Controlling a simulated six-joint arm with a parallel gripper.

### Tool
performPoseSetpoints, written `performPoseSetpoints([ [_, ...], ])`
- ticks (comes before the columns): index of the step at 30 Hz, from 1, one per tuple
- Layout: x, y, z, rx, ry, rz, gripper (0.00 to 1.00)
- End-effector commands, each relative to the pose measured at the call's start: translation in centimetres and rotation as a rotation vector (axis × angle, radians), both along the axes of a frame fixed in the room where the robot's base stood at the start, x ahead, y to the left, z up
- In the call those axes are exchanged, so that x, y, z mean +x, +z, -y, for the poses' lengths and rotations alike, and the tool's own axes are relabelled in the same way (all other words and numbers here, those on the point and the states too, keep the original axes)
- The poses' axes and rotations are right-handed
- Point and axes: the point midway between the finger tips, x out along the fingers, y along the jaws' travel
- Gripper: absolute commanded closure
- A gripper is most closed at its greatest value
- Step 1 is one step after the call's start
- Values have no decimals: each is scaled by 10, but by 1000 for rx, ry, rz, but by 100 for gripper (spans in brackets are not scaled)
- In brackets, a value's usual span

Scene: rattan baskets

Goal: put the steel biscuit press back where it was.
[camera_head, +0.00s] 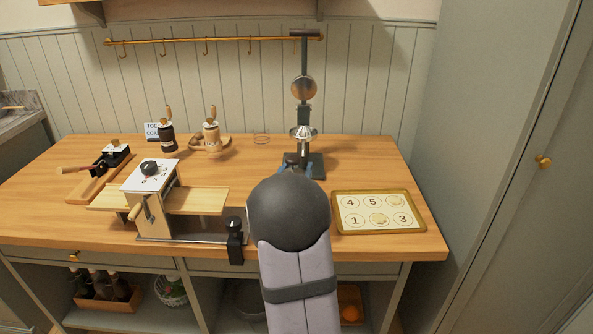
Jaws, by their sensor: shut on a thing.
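My gripper (295,168) is mostly hidden behind my dark round wrist; only bits of its blue fingers show at the wrist's top edge. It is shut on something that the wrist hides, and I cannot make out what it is. A dark piece shows between the blue bits. I cannot pick out the steel biscuit press for certain. A tall steel press-like stand (304,115) with a round disc, a cone and a dark base stands upright just behind my gripper. I cannot tell whether they touch.
A tray (333,212) with numbered circles and biscuits lies at the right. The back right corner is clear.

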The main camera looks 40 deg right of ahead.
Motion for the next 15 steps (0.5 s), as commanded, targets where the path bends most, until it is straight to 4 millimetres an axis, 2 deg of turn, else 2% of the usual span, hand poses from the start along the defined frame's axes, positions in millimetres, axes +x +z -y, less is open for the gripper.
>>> performPoseSetpoints([
  [6, 0, 3, 0, -6, 0, 7, 100],
  [12, 0, -1, 0, -6, -1, 6, 100],
  [13, 0, -3, 0, -2, 0, 3, 53],
  [15, 0, -3, 0, -1, 0, 2, 39],
])
